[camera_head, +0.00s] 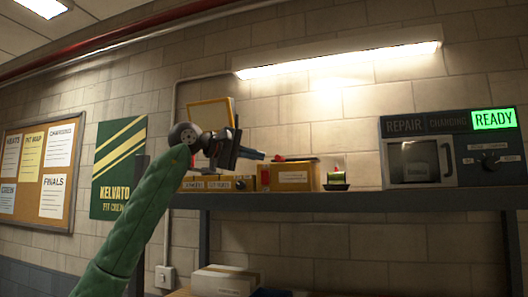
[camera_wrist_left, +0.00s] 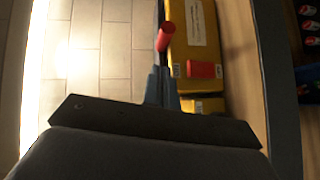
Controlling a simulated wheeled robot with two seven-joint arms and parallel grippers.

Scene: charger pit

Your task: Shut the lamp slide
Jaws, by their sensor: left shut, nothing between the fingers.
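I cannot pick out a lamp slide for certain. The charger unit (camera_head: 452,160) stands at the right of the shelf in the head view. Its top strip reads REPAIR, CHARGING and READY, and the READY lamp (camera_head: 494,119) is lit green. My left gripper (camera_head: 262,155) is shut and empty, pointing right in front of the shelf's left part, well left of the charger unit. In the left wrist view its blue-grey fingers (camera_wrist_left: 160,80) are together, with a red-ended rod (camera_wrist_left: 166,36) just beyond. My right gripper is not in view.
The shelf (camera_head: 350,200) carries yellow-brown boxes (camera_head: 294,178) and a small dark dish (camera_head: 336,187) with a green item. A lit tube light (camera_head: 340,61) hangs above. A white box (camera_head: 224,280) sits lower down.

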